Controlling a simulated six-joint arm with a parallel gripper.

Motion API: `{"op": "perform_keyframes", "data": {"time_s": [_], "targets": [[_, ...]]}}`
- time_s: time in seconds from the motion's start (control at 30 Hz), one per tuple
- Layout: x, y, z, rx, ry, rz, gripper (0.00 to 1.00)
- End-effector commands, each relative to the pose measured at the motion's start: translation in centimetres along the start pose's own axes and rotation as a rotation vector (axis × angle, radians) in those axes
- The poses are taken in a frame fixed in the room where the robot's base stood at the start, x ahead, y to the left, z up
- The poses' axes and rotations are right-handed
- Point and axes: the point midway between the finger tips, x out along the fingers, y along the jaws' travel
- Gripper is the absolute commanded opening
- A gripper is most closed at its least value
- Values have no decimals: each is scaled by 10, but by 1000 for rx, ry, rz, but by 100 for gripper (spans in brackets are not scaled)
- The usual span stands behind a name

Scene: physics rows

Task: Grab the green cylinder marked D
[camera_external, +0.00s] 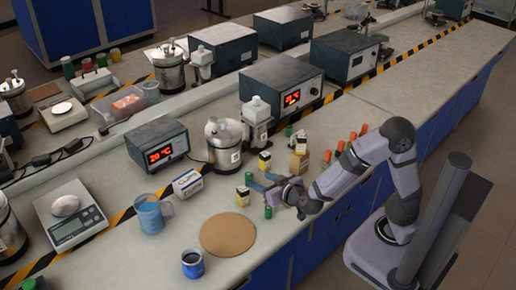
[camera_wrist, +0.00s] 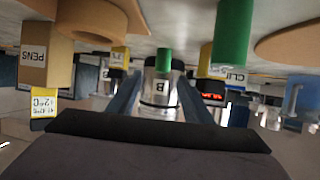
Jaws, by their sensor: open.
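In the external view one small green cylinder (camera_external: 249,178) stands just beyond my gripper (camera_external: 263,184), and another green cylinder (camera_external: 268,211) stands beside it on the near side. The wrist view appears upside down. There a green cylinder (camera_wrist: 164,60) shows in line with the gap between the fingers of my gripper (camera_wrist: 160,98), farther off. A larger, closer green cylinder (camera_wrist: 231,35) is at right, outside the fingers. My gripper is open, with nothing seen held in it. I cannot read a D on any green cylinder.
Yellow-and-black boxes (camera_external: 243,196) (camera_external: 265,160) stand close to my gripper. A box marked PENS (camera_wrist: 45,62) and a tape roll (camera_wrist: 97,18) are at the wrist view's left. A steel canister (camera_external: 223,150), blue jug (camera_external: 150,216) and round brown mat (camera_external: 228,235) are nearby.

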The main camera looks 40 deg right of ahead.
Motion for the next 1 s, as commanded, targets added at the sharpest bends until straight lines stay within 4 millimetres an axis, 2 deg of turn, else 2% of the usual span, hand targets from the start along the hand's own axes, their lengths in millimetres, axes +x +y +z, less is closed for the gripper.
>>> {"op": "perform_keyframes", "data": {"time_s": [0.1, 0.37, 0.7, 1.0], "targets": [[10, 0, 1, 1, -1, 2, 46], [19, -1, 0, 0, 0, 2, 46], [58, -4, 0, 2, -2, 1, 46], [63, -5, -1, 1, 0, -2, 46]]}}
